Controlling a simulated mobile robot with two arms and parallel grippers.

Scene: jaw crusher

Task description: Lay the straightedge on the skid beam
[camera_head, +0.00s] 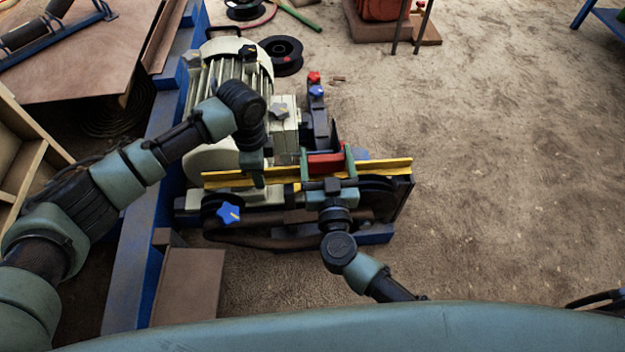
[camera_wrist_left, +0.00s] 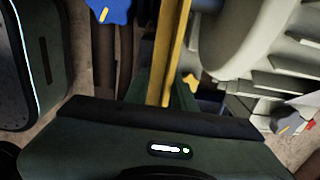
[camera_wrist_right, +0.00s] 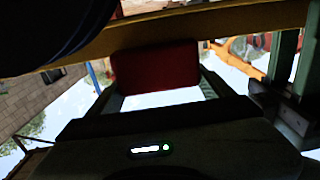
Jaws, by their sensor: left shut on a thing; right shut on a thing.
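The straightedge is a long yellow bar (camera_head: 385,165) with a red block (camera_head: 326,163) on it. It spans left to right in front of the motor, in front of or over the dark pulleys; I cannot tell whether it touches them. My left gripper (camera_head: 255,180) is shut on the bar near its left end; the bar (camera_wrist_left: 172,50) runs between its fingers in the left wrist view. My right gripper (camera_head: 328,172) is shut on the red block, which fills the right wrist view's middle (camera_wrist_right: 155,66). A long blue beam (camera_head: 130,270), seemingly the skid beam, runs along the left.
The cream motor (camera_head: 225,80) stands behind the bar. A blue star knob (camera_head: 228,213) is in front of it. A brown block (camera_head: 188,285) stands beside the blue beam. Black spools (camera_head: 283,52) lie behind. Open dirt floor (camera_head: 500,180) is on the right.

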